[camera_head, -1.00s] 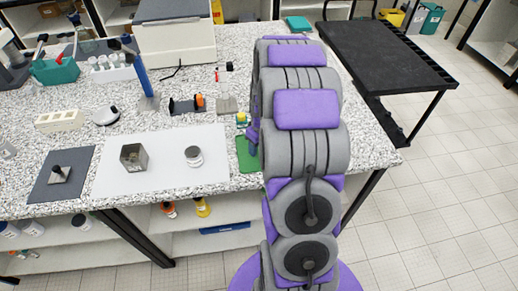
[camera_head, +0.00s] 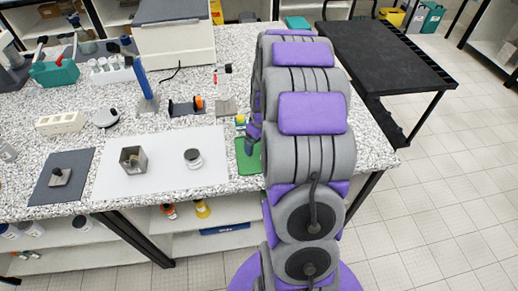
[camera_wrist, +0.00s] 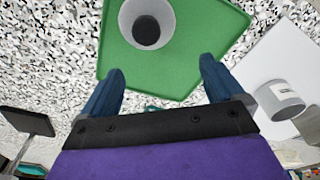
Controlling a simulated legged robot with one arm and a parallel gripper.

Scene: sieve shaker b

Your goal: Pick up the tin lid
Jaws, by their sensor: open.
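What looks like the tin lid (camera_wrist: 167,18), a pale round disc with a dark round knob (camera_wrist: 146,31), lies on the green mat (camera_wrist: 222,30) at the top of the wrist view. My gripper (camera_wrist: 161,68) is open and empty, its blue fingers apart. In the picture the lid is just above the fingertips, with no finger around the knob. A grey round tin (camera_wrist: 283,100) stands to the right; it also shows on the white board in the head view (camera_head: 193,158). In the head view my arm hides the lid and most of my gripper.
The white board (camera_head: 205,178) also carries a square metal cup (camera_head: 132,160). A dark mat (camera_head: 45,195) with a small block lies farther left. Behind the green mat stand a small stand (camera_head: 226,105) and an orange-and-black device (camera_head: 187,106). A black table (camera_head: 385,55) is at right.

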